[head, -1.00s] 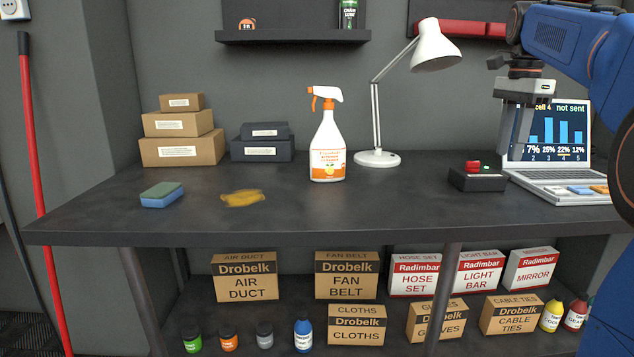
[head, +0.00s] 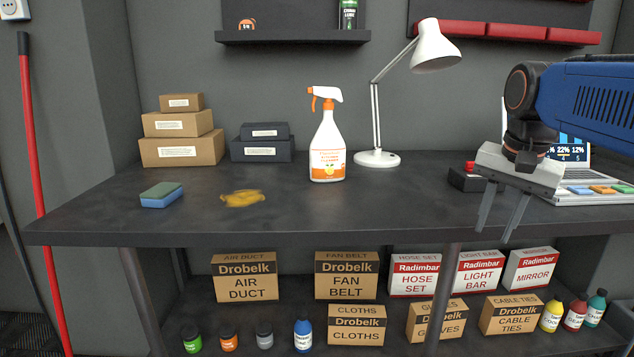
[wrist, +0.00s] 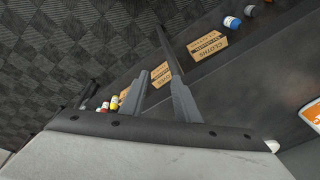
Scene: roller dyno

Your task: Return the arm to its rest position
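My gripper (head: 498,231) hangs at the right in the head view, in front of the workbench's front edge, with its fingers pointing down. The two fingers are apart with nothing between them. My blue arm comes in from the right edge. In the wrist view my gripper (wrist: 158,78) also shows its two fingers apart and empty, with floor and lower-shelf boxes beyond.
The dark workbench (head: 265,219) holds a spray bottle (head: 327,150), sponge (head: 162,195), yellow smear (head: 242,198), lamp (head: 376,158), control box (head: 464,180) and laptop (head: 590,199). Boxes, including an air duct box (head: 246,279), and bottles fill the lower shelf. The bench's middle is clear around the spray bottle.

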